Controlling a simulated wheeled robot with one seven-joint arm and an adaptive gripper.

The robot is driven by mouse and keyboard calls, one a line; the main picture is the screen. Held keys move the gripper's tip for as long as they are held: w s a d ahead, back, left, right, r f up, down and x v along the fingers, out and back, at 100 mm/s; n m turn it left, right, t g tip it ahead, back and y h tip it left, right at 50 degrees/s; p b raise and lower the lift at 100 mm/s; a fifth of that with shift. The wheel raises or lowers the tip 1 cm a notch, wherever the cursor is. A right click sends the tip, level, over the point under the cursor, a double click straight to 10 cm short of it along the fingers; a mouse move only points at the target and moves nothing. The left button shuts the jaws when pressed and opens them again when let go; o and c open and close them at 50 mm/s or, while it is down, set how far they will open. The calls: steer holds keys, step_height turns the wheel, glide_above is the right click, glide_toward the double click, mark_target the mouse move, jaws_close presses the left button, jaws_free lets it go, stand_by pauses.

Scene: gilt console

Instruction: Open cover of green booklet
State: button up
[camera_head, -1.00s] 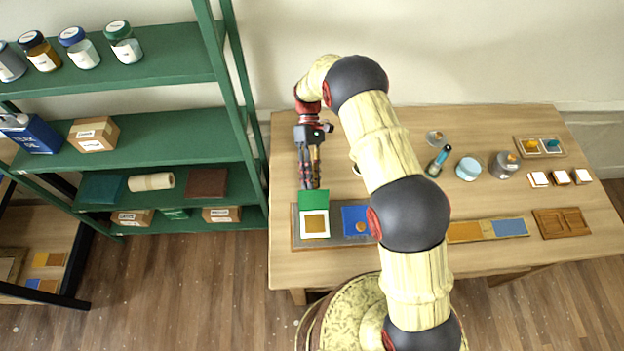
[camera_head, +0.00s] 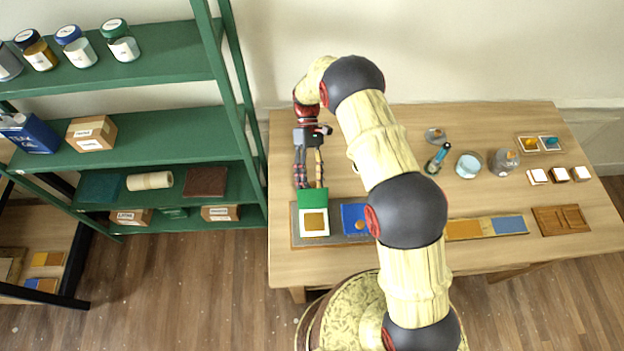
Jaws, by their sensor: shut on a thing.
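The green booklet (camera_head: 314,223) lies on a grey mat (camera_head: 297,239) at the left front of the table. Its green cover (camera_head: 313,198) is raised along the back, and a white page with a gold square shows in front of it. My gripper (camera_head: 309,185) points down behind the booklet, with its fingertips at the cover's far edge. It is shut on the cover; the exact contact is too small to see. A blue booklet (camera_head: 354,212) lies to the right on the same mat, partly hidden by my arm.
Colour swatches (camera_head: 486,227) and a wooden tray (camera_head: 562,221) lie at the right front of the table (camera_head: 400,268). Jars (camera_head: 468,165), a teal bottle (camera_head: 438,159) and small white blocks (camera_head: 559,175) stand behind. A green shelf (camera_head: 170,126) stands close on the left.

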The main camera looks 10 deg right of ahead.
steer(key=shift+d+r, duration=0.1)
steer(key=shift+d, duration=0.05)
steer(key=v, duration=1.2)
stand_by(0.5)
